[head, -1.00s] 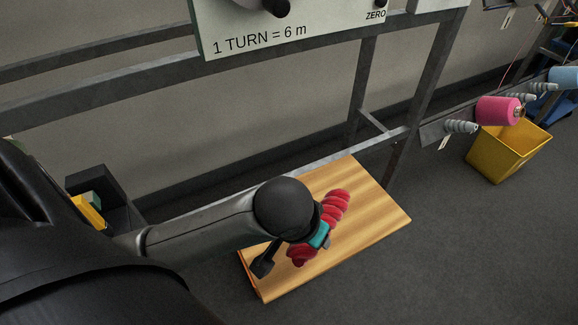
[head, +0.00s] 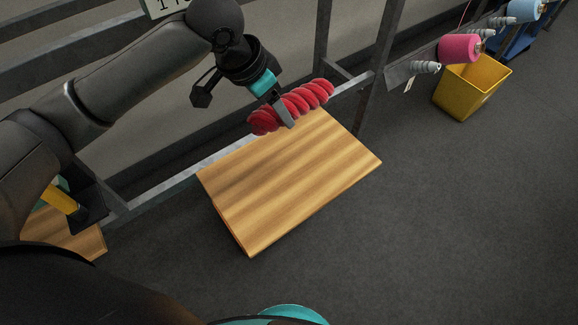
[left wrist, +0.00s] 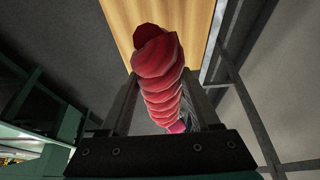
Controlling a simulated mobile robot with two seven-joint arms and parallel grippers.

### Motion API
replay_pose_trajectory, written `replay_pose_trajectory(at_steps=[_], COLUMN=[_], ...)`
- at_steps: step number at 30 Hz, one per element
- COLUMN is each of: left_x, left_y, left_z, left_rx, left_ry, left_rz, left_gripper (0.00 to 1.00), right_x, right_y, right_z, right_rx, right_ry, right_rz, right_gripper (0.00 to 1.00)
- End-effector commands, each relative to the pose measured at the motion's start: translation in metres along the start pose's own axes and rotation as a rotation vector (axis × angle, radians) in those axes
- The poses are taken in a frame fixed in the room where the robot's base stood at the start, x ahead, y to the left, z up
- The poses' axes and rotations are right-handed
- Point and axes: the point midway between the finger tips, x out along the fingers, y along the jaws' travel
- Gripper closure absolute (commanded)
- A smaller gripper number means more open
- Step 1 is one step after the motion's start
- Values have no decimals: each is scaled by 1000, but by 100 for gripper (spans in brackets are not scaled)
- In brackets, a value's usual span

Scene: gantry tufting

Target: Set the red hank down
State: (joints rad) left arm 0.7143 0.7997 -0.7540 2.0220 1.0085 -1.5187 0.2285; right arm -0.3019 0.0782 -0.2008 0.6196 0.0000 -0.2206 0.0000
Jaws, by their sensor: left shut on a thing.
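The red hank (head: 300,101) is a twisted, rope-like bundle. My left gripper (head: 286,112) is shut on it near its middle and holds it near the back edge of a wooden board (head: 290,180). In the left wrist view the hank (left wrist: 160,80) runs lengthwise between the two fingers of my gripper (left wrist: 160,105), with part of the wooden board (left wrist: 190,20) behind it. The board's top is bare in the head view. My right gripper is not in view.
A grey metal frame (head: 345,85) stands behind the board. Pink (head: 460,48) and blue (head: 524,10) yarn cones sit on a rail at the upper right, with a yellow bin (head: 472,88) below. A dark holder (head: 88,208) with a yellow item stands at the left.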

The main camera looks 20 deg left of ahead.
Motion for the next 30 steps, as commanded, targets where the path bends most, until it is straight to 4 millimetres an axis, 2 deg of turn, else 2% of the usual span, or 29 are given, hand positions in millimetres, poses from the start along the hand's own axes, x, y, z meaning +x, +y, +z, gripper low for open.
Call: replay_pose_trajectory(at_steps=[5, 15, 19, 26, 30], left_x=[34, 117, 136, 150, 170], left_y=[1, 0, 1, 0, 0], left_z=[15, 50, 57, 63, 72], left_rx=[2, 0, 2, 1, 1], left_ry=[-6, -4, -3, -2, -3], left_rz=[5, 3, 2, 1, 1], left_gripper=[96, 96, 96, 96, 96], right_x=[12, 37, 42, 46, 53], right_y=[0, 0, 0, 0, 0], right_z=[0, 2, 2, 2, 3], right_rx=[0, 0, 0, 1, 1], right_ry=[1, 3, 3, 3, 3], right_rz=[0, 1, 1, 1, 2], right_gripper=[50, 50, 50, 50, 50])
